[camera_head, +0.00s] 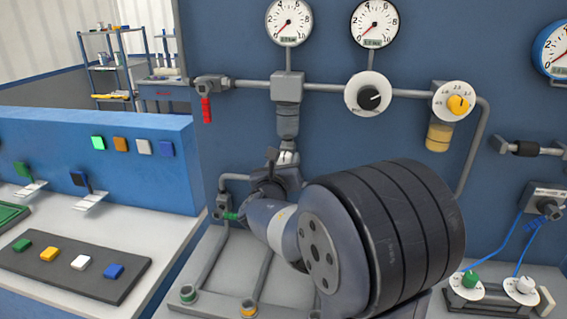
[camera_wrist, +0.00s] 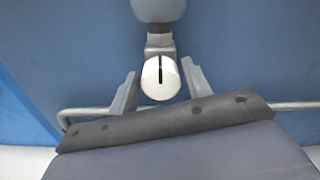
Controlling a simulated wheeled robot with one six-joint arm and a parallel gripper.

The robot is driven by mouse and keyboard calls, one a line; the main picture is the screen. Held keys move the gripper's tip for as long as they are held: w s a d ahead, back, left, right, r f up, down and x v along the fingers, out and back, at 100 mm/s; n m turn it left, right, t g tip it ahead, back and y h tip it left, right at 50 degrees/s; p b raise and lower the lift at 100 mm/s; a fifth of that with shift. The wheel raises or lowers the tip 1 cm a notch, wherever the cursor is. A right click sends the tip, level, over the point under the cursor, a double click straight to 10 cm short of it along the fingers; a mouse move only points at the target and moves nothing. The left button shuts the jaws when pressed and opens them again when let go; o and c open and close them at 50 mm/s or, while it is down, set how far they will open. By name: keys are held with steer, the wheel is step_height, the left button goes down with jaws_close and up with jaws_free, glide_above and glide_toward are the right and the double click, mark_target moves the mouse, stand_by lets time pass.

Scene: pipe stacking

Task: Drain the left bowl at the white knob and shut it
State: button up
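The left bowl (camera_head: 288,124) is grey and hangs under a grey block on the pipe. Its lower end shows at the top of the wrist view (camera_wrist: 158,9). The white knob (camera_wrist: 160,78) sits below the bowl, with a black line upright on its face. My gripper (camera_wrist: 160,84) is open, with one finger on each side of the knob. A gap shows between each finger and the knob; depth is hard to judge. In the head view my gripper (camera_head: 283,160) is just under the bowl, and my arm hides much of that area.
A yellow bowl (camera_head: 439,136) hangs to the right under a yellow-centred dial (camera_head: 454,101). A red-handled valve (camera_head: 206,108) is to the left. Two gauges (camera_head: 289,22) (camera_head: 374,23) stand above the pipe. A thin pipe (camera_wrist: 285,106) runs behind my gripper.

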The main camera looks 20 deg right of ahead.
steer(key=c, duration=0.7)
steer(key=shift+f+b, duration=0.1)
steer(key=shift+b, duration=0.3)
steer(key=m+b, duration=0.2)
steer(key=b, duration=0.2)
steer(key=shift+f+m, duration=0.2)
steer(key=shift+m, duration=0.2)
steer(key=m+b, duration=0.9)
steer(key=b, duration=0.3)
steer(key=shift+s+d+m, duration=0.1)
steer(key=shift+m, duration=0.3)
steer(key=m+b, duration=0.3)
steer(key=b, duration=0.1)
steer(key=shift+m, duration=0.4)
steer(key=shift+r+m+b, duration=0.15)
steer(key=shift+m+b, duration=0.4)
steer(key=shift+m, duration=0.25)
